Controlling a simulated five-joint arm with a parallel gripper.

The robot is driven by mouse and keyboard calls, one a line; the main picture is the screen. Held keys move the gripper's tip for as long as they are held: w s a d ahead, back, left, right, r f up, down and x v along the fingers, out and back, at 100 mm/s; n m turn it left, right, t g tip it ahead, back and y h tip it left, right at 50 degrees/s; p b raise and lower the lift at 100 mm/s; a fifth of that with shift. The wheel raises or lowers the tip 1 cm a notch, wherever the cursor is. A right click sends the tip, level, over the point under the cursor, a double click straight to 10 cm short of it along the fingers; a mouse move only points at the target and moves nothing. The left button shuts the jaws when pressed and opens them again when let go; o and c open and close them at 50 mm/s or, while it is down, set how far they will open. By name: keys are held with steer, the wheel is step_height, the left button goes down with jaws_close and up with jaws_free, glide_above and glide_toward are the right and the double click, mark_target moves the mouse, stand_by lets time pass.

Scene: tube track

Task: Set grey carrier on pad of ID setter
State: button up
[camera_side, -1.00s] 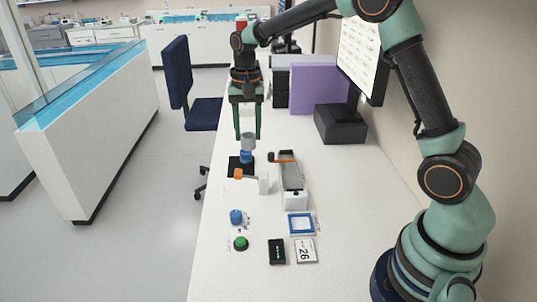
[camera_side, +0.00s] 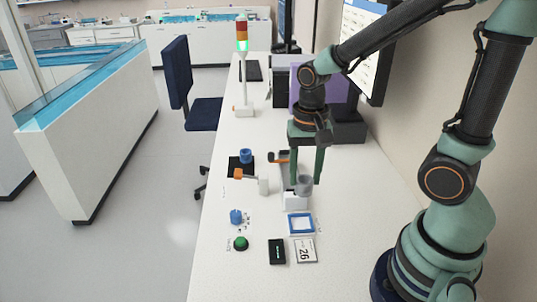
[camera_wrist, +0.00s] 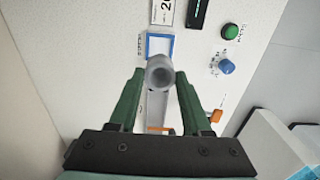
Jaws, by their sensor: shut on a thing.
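My gripper (camera_side: 304,182) is shut on the grey carrier (camera_side: 304,187), a small grey cup-like piece held at its fingertips. In the wrist view the carrier (camera_wrist: 160,73) shows its round open top between the two green fingers. In the side view it hangs above the near end of the white track unit (camera_side: 295,201). A blue-framed square pad (camera_side: 300,225) with a white centre lies closer to the camera. In the wrist view the pad (camera_wrist: 161,40) is partly hidden behind the carrier. I cannot tell the carrier's exact height.
A blue piece (camera_side: 246,156) sits on a black base beside an orange-tipped white block (camera_side: 263,185). A blue knob (camera_side: 236,216), a green button (camera_side: 240,243), a black display (camera_side: 277,252) and a "26" card (camera_side: 305,250) lie near the pad. A signal tower (camera_side: 242,75) stands behind.

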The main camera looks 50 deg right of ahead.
steer(key=shift+f, duration=5.05)
steer(key=shift+f, duration=0.1)
steer(key=o, duration=1.1)
step_height(320, 180, up, 12)
steer(key=shift+r, duration=0.1)
